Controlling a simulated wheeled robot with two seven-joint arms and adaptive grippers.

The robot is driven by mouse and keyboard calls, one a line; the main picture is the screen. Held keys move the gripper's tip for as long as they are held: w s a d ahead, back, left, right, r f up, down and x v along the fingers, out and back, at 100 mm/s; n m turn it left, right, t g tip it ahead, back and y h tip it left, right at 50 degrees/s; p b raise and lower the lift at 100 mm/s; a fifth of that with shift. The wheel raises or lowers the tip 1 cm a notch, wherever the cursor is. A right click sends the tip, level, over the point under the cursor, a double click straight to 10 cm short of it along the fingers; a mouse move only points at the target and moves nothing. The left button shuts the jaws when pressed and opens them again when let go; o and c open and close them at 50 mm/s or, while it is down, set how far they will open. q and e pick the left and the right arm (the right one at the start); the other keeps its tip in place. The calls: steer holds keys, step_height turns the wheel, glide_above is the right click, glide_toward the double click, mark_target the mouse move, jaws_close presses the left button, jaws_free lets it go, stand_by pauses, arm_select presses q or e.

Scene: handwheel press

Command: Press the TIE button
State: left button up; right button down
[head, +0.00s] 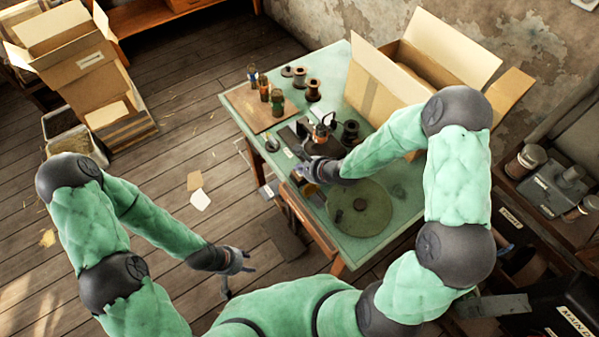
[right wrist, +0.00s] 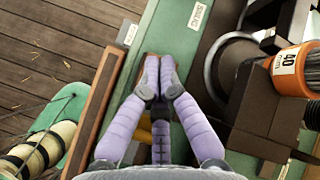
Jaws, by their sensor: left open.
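My right gripper (head: 303,173) is over the left edge of the green table (head: 335,60), beside the press machine. In the right wrist view its two lilac fingers (right wrist: 159,66) are together at the tips, with nothing visible held. The fingertips are above a green strip with a small brown piece (right wrist: 148,58) partly hidden under them. I cannot make out a TIE label or button; the fingers and wrist cover this spot. My left gripper (head: 238,276) is open and empty, low over the floor, left of the table.
A wooden board (head: 262,112) with small spools is at the table's far left. An open cardboard box (head: 372,90) stands at the back right. A round green disc (head: 360,218) lies in front. An orange-banded cylinder (right wrist: 290,68) and dark machine parts are right of the fingers.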

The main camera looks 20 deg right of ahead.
mark_target(301, 175)
steer(key=shift+f, duration=0.15)
steer(key=shift+f, duration=0.25)
steer(key=shift+f+b, duration=0.45)
steer(key=shift+f, duration=0.45)
stand_by(1.4)
steer(key=shift+r+p, duration=1.35)
step_height(301, 175, up, 5)
steer(key=p, duration=0.5)
